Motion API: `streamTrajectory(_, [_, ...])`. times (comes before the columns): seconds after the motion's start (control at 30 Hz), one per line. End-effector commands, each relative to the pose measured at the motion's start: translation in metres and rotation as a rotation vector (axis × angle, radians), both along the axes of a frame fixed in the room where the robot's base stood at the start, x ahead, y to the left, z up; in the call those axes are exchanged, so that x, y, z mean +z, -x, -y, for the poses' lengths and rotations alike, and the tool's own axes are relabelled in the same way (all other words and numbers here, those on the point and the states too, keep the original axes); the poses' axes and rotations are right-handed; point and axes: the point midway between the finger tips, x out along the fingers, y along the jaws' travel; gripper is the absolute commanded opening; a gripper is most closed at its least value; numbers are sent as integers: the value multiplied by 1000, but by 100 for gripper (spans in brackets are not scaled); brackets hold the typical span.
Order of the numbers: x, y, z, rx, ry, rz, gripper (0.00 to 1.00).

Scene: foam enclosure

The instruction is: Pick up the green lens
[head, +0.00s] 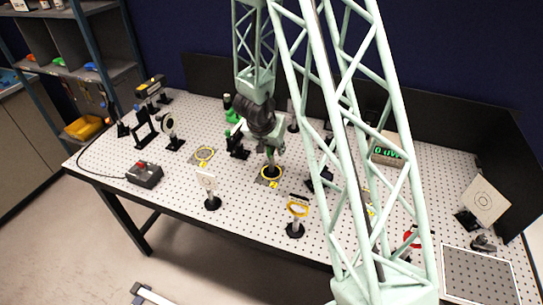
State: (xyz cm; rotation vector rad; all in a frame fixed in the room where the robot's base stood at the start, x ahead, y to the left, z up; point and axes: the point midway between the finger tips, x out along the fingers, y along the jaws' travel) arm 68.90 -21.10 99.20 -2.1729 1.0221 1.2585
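I cannot clearly make out a green lens. A small bright green item (231,109) stands at the back of the perforated table, just left of my arm; whether it is a lens is too small to tell. A black mount (237,146) stands just left of my gripper. My arm hides part of the table behind and to the right.
The perforated table (120,170) carries several black-based optics, including a yellow-rimmed holder (298,210) and a white card holder (207,183) in front. A control box (145,174) sits at the left edge. Dark panels (460,160) border the back and right.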

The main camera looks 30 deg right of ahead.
Motion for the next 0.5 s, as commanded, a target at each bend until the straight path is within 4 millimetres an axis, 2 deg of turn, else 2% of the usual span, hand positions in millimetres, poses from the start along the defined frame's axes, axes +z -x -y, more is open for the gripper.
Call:
streamTrajectory(0.03, [0,0,0,0,0,0,14])
streamTrajectory(0.2, [0,0,0,0,0,0,0])
streamTrajectory(0.5, [0,0,0,0,0,0,0])
